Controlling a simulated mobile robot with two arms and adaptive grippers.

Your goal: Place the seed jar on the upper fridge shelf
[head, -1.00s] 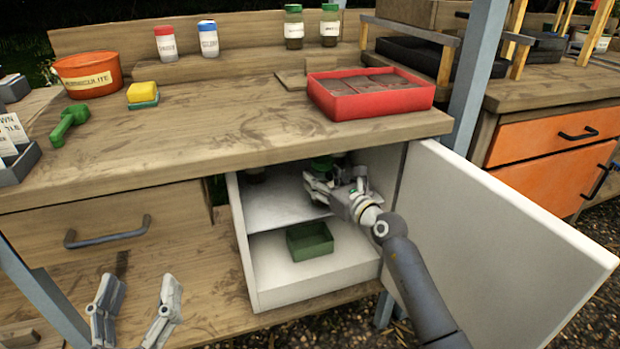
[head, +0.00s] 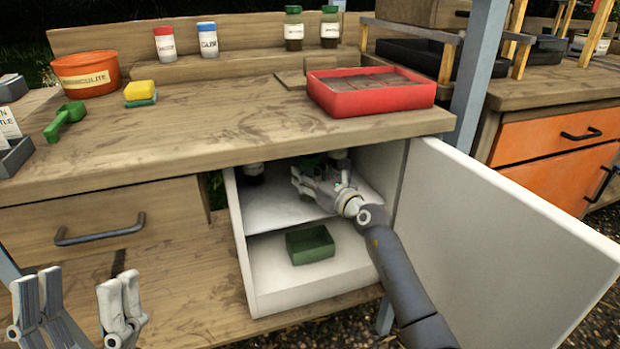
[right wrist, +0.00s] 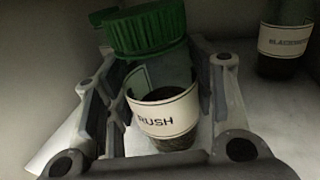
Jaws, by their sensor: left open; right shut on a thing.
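The seed jar (right wrist: 165,118) has a green lid and a white label on which "RUSH" can be read. It is upright between the fingers of my right gripper (right wrist: 160,72), which is shut on it. In the head view my right gripper (head: 308,183) is inside the open fridge, over the upper shelf (head: 268,208). The jar is mostly hidden there, and I cannot tell whether its base touches the shelf. My left gripper (head: 80,290) is open and empty at the lower left, in front of the bench.
Another jar, labelled "BLACK...", (right wrist: 285,42) stands farther back on the shelf. A dark jar (head: 253,169) is at the shelf's left. A green box (head: 310,245) sits on the lower level. The white fridge door (head: 490,235) stands open to the right.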

